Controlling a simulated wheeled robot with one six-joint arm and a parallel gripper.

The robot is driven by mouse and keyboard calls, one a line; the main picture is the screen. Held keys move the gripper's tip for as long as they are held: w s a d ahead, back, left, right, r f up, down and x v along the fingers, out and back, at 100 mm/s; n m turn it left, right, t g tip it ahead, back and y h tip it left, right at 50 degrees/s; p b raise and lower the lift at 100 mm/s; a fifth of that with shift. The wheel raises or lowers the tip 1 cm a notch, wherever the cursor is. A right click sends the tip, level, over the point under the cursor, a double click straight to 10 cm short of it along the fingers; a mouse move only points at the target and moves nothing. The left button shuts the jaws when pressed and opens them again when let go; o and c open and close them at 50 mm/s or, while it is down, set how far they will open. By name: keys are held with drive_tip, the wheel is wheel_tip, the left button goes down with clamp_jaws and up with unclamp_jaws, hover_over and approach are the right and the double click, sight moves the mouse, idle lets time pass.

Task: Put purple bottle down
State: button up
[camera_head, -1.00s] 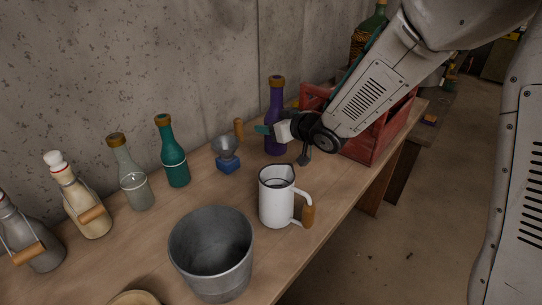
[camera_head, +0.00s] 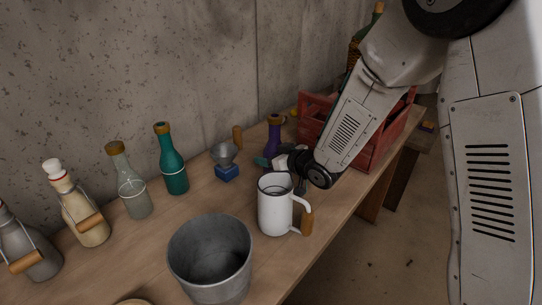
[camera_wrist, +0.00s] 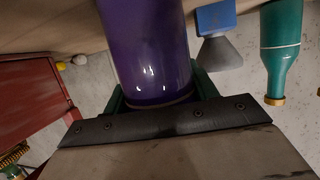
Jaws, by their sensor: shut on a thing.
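The purple bottle (camera_head: 274,136), with a brown-gold rim, stands upright between the funnel and the red crate. Its lower part is hidden behind my gripper and the white pitcher. My gripper (camera_head: 270,162) is shut on the bottle. In the wrist view, the purple bottle (camera_wrist: 148,50) fills the space between the dark green fingers of my gripper (camera_wrist: 160,92). Its base is out of that view, so I cannot tell whether it touches the table.
The white pitcher (camera_head: 274,211) is close in front of my gripper. A metal funnel (camera_head: 224,153) over a blue block (camera_head: 227,172) is left of it, the red crate (camera_head: 362,151) right. A teal bottle (camera_head: 173,165) and metal bucket (camera_head: 205,262) stand further left on the wooden table (camera_head: 150,242).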

drive_tip(key=o, duration=1.5)
drive_tip(key=shift+r, duration=0.1)
drive_tip(key=shift+s+d+r, duration=0.15)
drive_tip(key=shift+s+d, duration=0.1)
drive_tip(key=shift+s, duration=0.05)
drive_tip(key=v, duration=1.1)
drive_tip(key=shift+s+d+r, duration=0.1)
